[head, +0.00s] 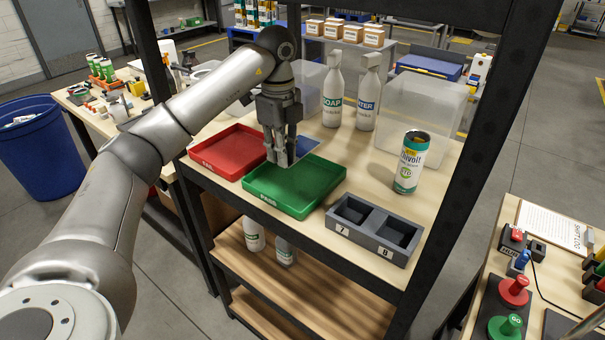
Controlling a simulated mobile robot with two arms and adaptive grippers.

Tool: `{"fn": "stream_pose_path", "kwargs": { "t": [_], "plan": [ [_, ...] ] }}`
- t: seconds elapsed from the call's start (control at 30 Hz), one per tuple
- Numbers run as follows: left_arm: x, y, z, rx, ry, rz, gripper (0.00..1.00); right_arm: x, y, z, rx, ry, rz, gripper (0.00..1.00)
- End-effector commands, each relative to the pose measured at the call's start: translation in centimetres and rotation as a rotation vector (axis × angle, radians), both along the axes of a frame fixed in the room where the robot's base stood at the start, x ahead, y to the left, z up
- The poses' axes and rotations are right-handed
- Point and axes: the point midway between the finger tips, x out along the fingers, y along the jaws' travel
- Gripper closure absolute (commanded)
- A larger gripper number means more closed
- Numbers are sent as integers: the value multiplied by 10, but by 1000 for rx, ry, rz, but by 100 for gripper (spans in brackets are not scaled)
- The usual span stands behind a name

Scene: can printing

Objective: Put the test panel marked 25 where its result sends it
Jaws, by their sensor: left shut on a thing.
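My left gripper (282,160) points down over the back left corner of the green tray (292,187), near the red tray (228,151). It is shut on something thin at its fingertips. A dark blue flat piece (304,147) shows right beside and behind the fingers; it looks like the test panel, partly hidden by them. No number can be read on it. The green tray's front label seems to read PASS, and the red one's label is too small to be sure of. Both trays look empty. My right gripper is not in view.
A dark block with two pockets marked 7 and 8 (374,230) stands right of the green tray. Behind are a can (411,162), a SOAP bottle (333,92), another white bottle (367,95) and a clear bin (425,115). Dark rack posts (470,130) flank the shelf.

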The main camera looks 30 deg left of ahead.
Motion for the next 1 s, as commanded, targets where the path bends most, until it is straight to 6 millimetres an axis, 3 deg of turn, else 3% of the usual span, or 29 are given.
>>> {"fn": "stream_pose_path", "kwargs": {
  "t": [0.17,0.47,0.7,0.83,1.0],
  "plan": [
    [-2,1,-29,2,7,0,100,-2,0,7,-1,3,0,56],
    [-2,1,-66,1,3,0,100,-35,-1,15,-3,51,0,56],
    [-2,1,-95,1,2,0,100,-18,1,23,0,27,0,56],
    [-1,1,-97,1,0,0,100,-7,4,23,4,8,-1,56],
    [-1,0,-98,1,1,-1,100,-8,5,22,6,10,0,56]
  ]
}}
